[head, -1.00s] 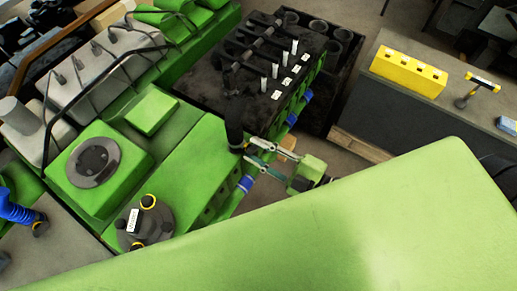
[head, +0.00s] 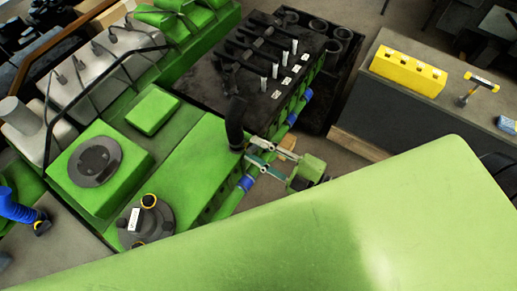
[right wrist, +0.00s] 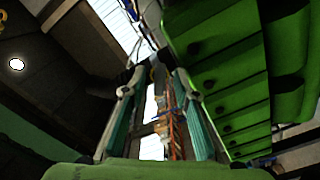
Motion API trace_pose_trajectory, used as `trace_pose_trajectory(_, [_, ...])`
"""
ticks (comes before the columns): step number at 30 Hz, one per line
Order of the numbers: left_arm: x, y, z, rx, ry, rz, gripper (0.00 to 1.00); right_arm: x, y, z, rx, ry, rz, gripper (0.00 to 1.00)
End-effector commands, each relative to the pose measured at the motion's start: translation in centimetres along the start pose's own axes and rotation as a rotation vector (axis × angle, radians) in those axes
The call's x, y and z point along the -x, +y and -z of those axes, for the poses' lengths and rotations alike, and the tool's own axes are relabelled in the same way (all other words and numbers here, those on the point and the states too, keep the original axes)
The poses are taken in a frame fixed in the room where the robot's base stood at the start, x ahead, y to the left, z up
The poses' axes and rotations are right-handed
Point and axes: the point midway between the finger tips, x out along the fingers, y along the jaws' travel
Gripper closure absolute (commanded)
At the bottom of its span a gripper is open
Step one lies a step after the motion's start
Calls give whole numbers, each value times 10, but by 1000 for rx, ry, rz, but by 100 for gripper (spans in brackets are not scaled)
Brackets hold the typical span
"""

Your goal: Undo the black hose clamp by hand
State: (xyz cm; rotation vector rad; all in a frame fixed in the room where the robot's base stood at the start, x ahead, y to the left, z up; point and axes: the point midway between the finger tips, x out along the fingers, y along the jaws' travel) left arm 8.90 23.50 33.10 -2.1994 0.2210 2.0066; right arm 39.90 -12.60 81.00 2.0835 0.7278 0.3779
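The black hose (head: 236,122) stands up at the edge of the green engine block in the head view, its top curved. The black clamp cannot be told apart from the dark lower end of the hose. My right gripper (head: 249,150) reaches in from the right with its fingertips at that lower end. Its two fingers are spread apart; whether they touch the clamp cannot be told. In the right wrist view my right gripper (right wrist: 153,75) also shows spread fingers, with small dark parts near the tips. My left gripper is not in view.
The green engine (head: 185,165) carries a round dark cap (head: 93,160) and a black cylinder head (head: 250,55). A blue hose (head: 14,207) lies at the left edge. A bench (head: 400,105) at the right holds a yellow block (head: 409,72) and a hammer (head: 479,88).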

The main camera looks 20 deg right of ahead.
Motion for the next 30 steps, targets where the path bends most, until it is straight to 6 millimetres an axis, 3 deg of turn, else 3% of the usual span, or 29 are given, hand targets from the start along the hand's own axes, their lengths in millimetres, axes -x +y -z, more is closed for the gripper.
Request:
trace_pose_trajectory(11, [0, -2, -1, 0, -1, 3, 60, 7, -1, 0, -2, -1, 1, 73])
trace_pose_trajectory(24, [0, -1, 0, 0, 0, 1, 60, 93, -2, 0, -2, -3, 4, 73])
trace_pose_trajectory(30, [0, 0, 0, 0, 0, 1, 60, 116, 0, 0, 0, -1, 1, 73])
